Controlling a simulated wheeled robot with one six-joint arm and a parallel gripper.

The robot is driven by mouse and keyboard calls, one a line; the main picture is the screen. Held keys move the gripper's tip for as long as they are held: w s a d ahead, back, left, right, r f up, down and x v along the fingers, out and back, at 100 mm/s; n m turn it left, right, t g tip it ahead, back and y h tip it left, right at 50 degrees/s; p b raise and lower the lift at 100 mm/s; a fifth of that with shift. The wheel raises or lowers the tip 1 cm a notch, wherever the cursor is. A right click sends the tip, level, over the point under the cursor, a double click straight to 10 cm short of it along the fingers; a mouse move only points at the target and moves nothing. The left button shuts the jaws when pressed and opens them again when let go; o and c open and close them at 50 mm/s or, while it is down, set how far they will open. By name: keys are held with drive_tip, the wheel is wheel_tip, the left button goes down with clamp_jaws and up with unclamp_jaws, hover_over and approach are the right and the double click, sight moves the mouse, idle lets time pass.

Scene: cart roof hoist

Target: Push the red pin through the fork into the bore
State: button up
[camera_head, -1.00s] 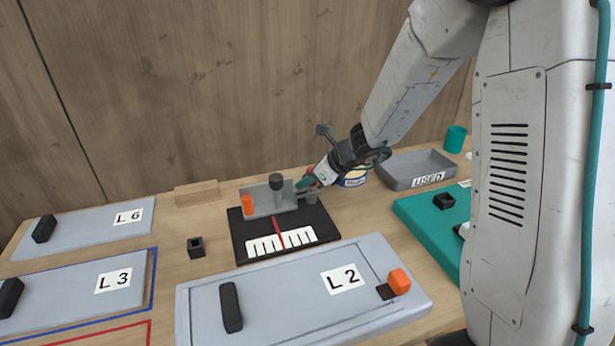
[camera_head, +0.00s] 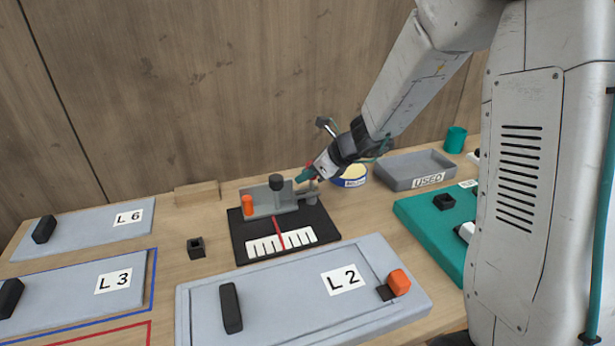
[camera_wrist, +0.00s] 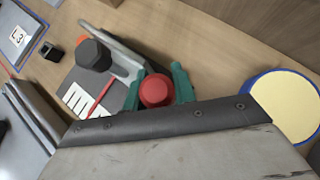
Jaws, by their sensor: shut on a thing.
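The red pin's round head (camera_wrist: 156,91) shows between the two teal fingers of my gripper (camera_wrist: 158,80) in the wrist view. My gripper is shut on it. In the head view my gripper (camera_head: 306,174) is above the right end of a grey metal bracket (camera_head: 262,201), and only a bit of red shows beside the fingers. The bracket stands on a black base plate (camera_head: 240,237) with a white scale and a red pointer. A grey fork-like part (camera_head: 311,196) is below the fingers. The pin's lower end and the bore are hidden, so I cannot tell how deep the pin sits.
A dark knob (camera_head: 276,182) and an orange cylinder (camera_head: 249,205) stand by the bracket. A round tub (camera_head: 349,182) and the grey USED tray (camera_head: 405,181) are to the right. The grey L2 panel (camera_head: 285,300) lies in front. A wooden block (camera_head: 197,194) lies behind left.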

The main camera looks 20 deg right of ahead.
drive_tip(key=shift+r, duration=0.5)
drive_tip(key=shift+f, duration=1.8)
idle(0.8)
drive_tip(key=o, duration=1.1)
drive_tip(key=shift+c, duration=0.2)
drive_tip(key=v, duration=0.7)
drive_tip(key=shift+s+d+r, duration=0.2)
drive_tip(key=shift+s+d, duration=0.05)
